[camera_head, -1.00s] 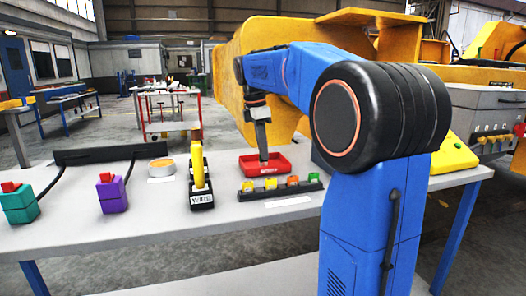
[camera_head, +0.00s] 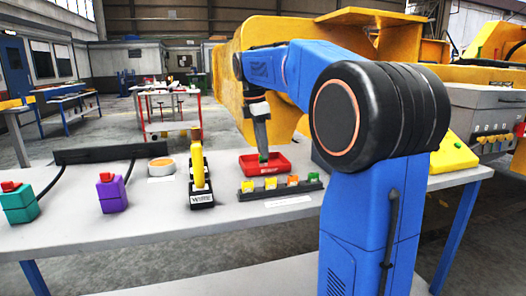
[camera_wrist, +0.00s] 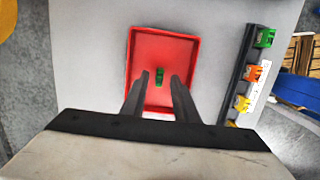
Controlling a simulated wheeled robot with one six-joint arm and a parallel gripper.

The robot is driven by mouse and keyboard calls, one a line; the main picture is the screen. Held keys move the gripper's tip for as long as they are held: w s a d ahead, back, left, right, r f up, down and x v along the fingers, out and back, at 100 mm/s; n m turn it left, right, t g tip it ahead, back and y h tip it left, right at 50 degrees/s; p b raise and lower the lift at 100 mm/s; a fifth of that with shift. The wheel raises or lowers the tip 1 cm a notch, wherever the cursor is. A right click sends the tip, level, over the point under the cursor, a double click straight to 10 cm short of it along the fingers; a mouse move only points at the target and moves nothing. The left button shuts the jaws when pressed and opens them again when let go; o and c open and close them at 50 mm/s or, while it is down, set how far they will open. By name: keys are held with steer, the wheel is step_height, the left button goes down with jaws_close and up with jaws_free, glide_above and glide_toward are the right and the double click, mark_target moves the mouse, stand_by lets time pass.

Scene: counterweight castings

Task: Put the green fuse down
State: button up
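A small green fuse (camera_head: 263,158) is at the red tray on the table, just below my gripper (camera_head: 262,146). In the wrist view the fuse (camera_wrist: 159,76) shows against the middle of the red tray floor (camera_wrist: 165,47). My gripper's two fingers (camera_wrist: 158,82) are spread apart, with a gap on either side of the fuse. The gripper points down over the tray (camera_head: 284,163) and is empty. A black rack (camera_head: 262,193) in front of the tray holds several coloured fuses, with another green one (camera_head: 314,178) at its right end.
A yellow-handled tool (camera_head: 199,178) stands left of the rack. Further left are an orange-topped disc (camera_head: 161,164), a purple block (camera_head: 111,195) and a teal block (camera_head: 18,205), with a black bar (camera_head: 95,155) behind. A yellow box (camera_head: 455,157) is at the right.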

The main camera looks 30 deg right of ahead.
step_height(320, 180, up, 11)
steer(key=a, duration=0.1)
steer(key=shift+w+a+f, duration=0.2)
steer(key=shift+w+a, duration=0.05)
stand_by(0.5)
